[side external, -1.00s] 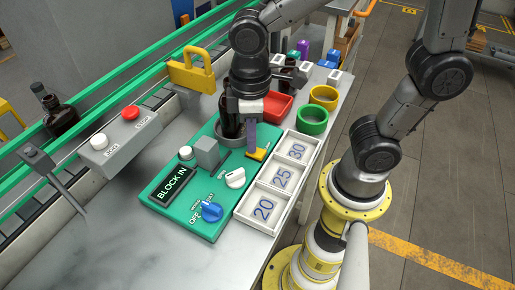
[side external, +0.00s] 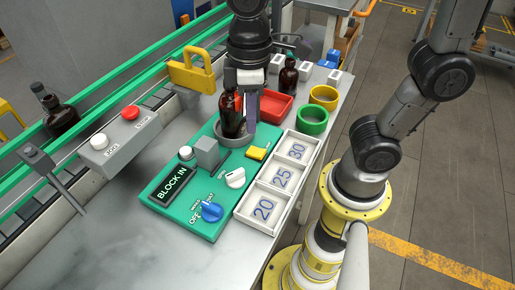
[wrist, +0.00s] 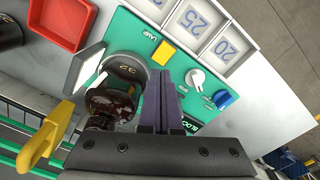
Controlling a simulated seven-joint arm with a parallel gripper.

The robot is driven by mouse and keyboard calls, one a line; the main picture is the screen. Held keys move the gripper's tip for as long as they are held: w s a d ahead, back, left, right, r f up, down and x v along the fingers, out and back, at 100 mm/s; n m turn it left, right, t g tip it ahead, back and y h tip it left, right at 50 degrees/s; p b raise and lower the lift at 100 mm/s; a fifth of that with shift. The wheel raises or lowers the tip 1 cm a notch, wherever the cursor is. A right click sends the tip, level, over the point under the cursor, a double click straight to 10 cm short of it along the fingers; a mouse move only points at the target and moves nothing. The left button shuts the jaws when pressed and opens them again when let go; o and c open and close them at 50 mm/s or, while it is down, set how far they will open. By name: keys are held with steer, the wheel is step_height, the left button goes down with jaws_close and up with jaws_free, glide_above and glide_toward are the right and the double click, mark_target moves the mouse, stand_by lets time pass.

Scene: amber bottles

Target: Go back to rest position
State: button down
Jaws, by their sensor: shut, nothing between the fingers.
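My gripper (side external: 251,108) is shut and empty, above the back part of the green panel (side external: 193,222). Its dark fingers (wrist: 159,98) are together in the wrist view. A dark amber bottle (side external: 231,115) stands upright on a round grey seat (side external: 236,140) on the panel, just left of my fingers. In the wrist view the bottle (wrist: 112,103) is beside the fingers, apart from them as far as I can tell. My gripper partly hides the bottle in the side view.
A yellow piece (side external: 257,153), white knob (side external: 235,177) and blue knob (side external: 211,211) are on the panel. A white tray (side external: 236,212) marked 20, 25, 30 lies right. A red bin (side external: 277,105), green ring (side external: 313,121) and another bottle (side external: 288,77) stand behind. A yellow handle (side external: 192,75) rises left.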

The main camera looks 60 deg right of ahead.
steer(key=shift+r, duration=0.7)
steer(key=s+d+m+t, duration=0.5)
steer(key=s+d+m, duration=0.1)
steer(key=d, duration=0.3)
steer(key=shift+d+r+t, duration=0.25)
steer(key=shift+d+t, duration=0.05)
steer(key=shift+d, duration=0.1)
stand_by(0.6)
stand_by(0.4)
